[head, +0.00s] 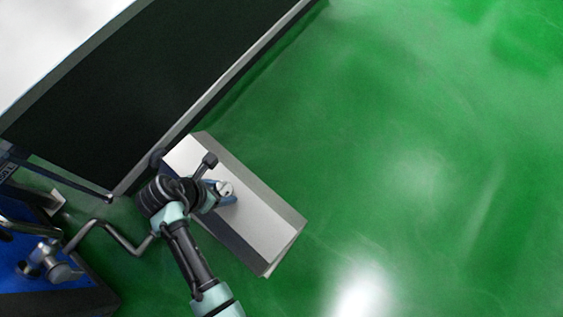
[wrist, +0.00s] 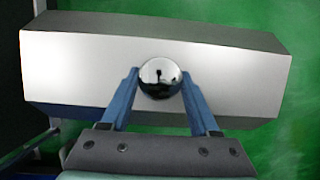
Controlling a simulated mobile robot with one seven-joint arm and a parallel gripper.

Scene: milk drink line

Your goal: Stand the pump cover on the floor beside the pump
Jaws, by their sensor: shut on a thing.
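The pump cover (head: 258,212) is a long grey metal box with bevelled sides, seen from above in the head view. In the wrist view the cover (wrist: 80,65) spans most of the picture, with a shiny round knob (wrist: 160,77) at its middle. My gripper (wrist: 160,90) has its two blue fingers on either side of this knob and is shut on it. In the head view my gripper (head: 228,198) is over the cover's top. Whether the cover touches the floor is unclear. The pump itself cannot be made out with certainty.
A large dark panel with a metal frame (head: 230,75) runs along the upper left. Blue equipment (head: 75,290) with a bent pipe (head: 115,236) is at the lower left. The green floor (head: 420,150) is open and clear to the right.

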